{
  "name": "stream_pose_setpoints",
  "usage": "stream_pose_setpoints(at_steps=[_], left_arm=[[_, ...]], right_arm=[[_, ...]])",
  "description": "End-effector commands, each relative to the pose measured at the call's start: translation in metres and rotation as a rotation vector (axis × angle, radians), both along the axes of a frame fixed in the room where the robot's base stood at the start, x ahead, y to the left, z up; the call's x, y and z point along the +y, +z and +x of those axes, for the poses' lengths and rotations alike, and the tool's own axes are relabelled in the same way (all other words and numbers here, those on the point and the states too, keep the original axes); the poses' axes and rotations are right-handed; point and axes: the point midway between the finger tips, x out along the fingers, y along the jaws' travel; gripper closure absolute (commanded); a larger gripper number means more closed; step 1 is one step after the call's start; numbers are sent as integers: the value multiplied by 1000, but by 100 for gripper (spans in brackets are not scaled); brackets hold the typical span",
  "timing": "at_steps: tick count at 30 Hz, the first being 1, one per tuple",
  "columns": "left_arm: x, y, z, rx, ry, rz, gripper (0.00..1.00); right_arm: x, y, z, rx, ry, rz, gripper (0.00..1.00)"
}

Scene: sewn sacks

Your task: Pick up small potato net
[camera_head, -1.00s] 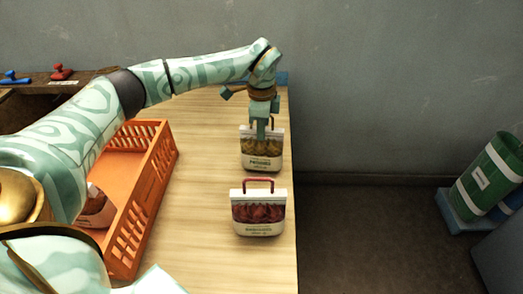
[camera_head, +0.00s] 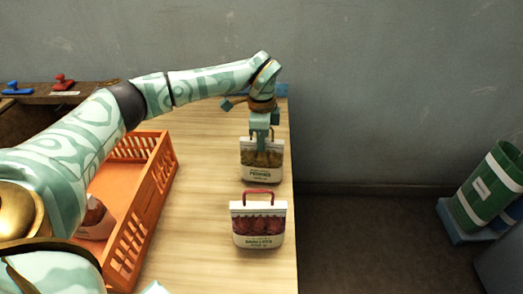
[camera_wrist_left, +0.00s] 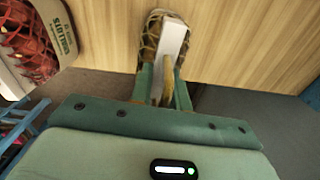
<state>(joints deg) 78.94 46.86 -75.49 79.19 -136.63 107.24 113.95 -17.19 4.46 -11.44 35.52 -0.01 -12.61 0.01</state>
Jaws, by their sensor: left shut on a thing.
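The small potato net (camera_head: 262,172) is a pale sack with a dark label band and yellow-brown potatoes behind mesh. It stands upright near the table's right edge, behind the shallots net. My left gripper (camera_head: 261,143) reaches down onto its top from above and is shut on it. The fingers hide part of the upper front and the handle. In the left wrist view the potato net (camera_wrist_left: 151,38) shows its mesh and a white strip, with the top between the fingers (camera_wrist_left: 163,88). My right gripper is in neither view.
A red-handled shallots net (camera_head: 258,226) stands in front, with a small gap; it also shows in the left wrist view (camera_wrist_left: 38,38). An orange crate (camera_head: 150,200) holding another sack (camera_head: 97,220) is left. A green bin (camera_head: 490,187) stands on the floor right.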

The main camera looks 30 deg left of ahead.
Motion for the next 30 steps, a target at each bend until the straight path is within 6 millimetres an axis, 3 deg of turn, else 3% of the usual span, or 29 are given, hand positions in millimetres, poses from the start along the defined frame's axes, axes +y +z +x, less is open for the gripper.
stream_pose_setpoints(at_steps=[1,5,14,23,30], left_arm=[[-1,-6,-4,17,-2,0,100],[-2,0,-4,16,-2,0,100],[-1,32,-2,6,-2,-1,100],[3,68,-31,1,-1,0,100],[7,100,-69,2,-2,0,100]], right_arm=[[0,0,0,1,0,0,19],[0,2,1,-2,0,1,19],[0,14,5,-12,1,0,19],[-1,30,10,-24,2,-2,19],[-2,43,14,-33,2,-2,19]])
